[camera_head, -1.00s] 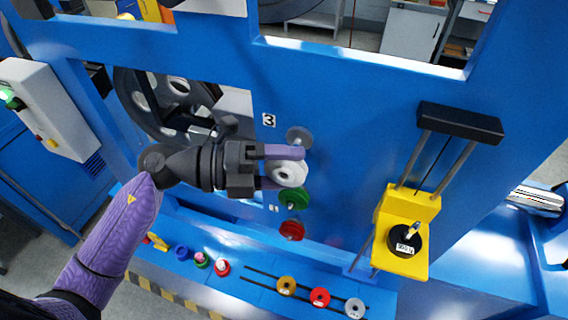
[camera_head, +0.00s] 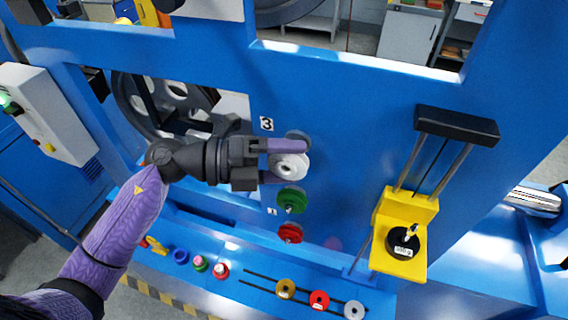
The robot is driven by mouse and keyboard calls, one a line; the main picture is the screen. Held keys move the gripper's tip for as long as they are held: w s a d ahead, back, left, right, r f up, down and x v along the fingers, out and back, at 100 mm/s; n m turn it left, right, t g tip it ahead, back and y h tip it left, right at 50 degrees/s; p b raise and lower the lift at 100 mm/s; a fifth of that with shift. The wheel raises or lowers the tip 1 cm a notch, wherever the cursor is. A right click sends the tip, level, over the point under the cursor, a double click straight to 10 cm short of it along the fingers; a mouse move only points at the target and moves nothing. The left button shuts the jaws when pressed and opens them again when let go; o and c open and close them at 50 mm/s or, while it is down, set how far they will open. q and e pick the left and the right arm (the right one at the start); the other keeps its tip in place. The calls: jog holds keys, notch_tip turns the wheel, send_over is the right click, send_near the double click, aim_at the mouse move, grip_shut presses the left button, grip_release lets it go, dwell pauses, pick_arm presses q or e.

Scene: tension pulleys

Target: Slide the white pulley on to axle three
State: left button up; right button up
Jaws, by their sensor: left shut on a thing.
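My left gripper (camera_head: 284,163) is shut on the white pulley (camera_head: 290,169), with one purple finger above it and one below. The pulley is held in front of the blue panel (camera_head: 350,120), its face and centre hole towards the camera. Axle three, a grey disc-like mount (camera_head: 298,136) beside the "3" label (camera_head: 266,124), shows just above the upper finger and is partly hidden by it. The pulley appears slightly below axle three; I cannot tell the depth gap between them. My right gripper is not in view.
A green pulley (camera_head: 291,200) and a red pulley (camera_head: 290,233) sit on the axles below. Several pulleys lie on the lower ledge, including a gold one (camera_head: 285,288) and a red one (camera_head: 319,299). A yellow weight carriage (camera_head: 402,246) stands right.

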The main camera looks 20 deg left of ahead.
pick_arm(q)
jog(key=shift+w, duration=0.5)
dwell(0.4)
jog(key=shift+w, duration=0.9)
dwell(0.4)
jog(key=o, duration=1)
jog(key=shift+c, duration=0.2)
jog(key=shift+o, duration=0.6)
jog(key=shift+w, duration=0.15)
